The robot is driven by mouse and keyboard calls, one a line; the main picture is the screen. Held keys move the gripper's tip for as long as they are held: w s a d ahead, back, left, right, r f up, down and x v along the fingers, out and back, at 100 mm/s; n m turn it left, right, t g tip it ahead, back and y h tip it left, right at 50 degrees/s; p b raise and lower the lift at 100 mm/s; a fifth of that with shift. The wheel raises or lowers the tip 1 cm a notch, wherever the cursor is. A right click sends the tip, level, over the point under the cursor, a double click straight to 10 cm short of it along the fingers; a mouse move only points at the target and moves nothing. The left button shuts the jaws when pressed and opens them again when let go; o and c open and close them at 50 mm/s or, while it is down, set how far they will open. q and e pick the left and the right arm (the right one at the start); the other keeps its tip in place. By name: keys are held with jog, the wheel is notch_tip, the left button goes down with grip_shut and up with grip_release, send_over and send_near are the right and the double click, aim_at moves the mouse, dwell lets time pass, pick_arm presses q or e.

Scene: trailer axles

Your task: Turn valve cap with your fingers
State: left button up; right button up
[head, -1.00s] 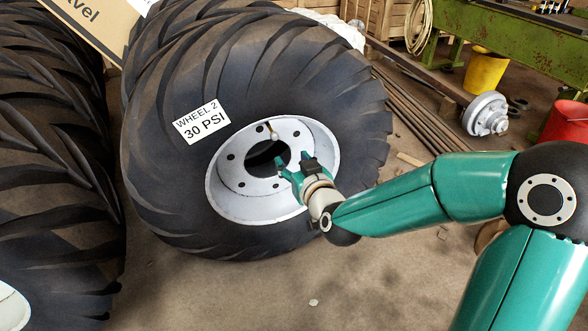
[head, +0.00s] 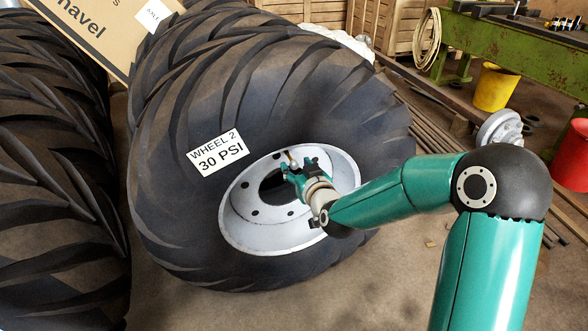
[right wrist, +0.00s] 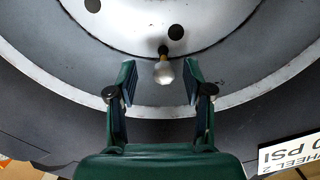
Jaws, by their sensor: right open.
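The valve cap (right wrist: 164,73) is a pale, rounded cap on a short brass-coloured stem at the wheel's white rim (right wrist: 165,25). In the head view the valve (head: 291,157) shows small at the upper part of the rim (head: 262,236). My right gripper (head: 299,167) is open at the rim, close to the valve. In the right wrist view its two fingers (right wrist: 160,80) stand on either side of the cap, with a gap visible on both sides. My left gripper is not in view.
A label (head: 218,153) on the large tyre (head: 185,205) reads "WHEEL 2, 30 PSI". Another large tyre (head: 55,170) stands at the left. A yellow bucket (head: 495,88), a red bucket (head: 573,155) and a green bench (head: 510,45) stand at the right. Floor is open in front.

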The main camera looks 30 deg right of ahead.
jog(key=shift+w+a, duration=0.1)
jog(key=shift+c, duration=1.2)
jog(key=shift+a, duration=0.1)
grip_shut()
jog(key=shift+c, duration=2)
grip_release()
grip_shut()
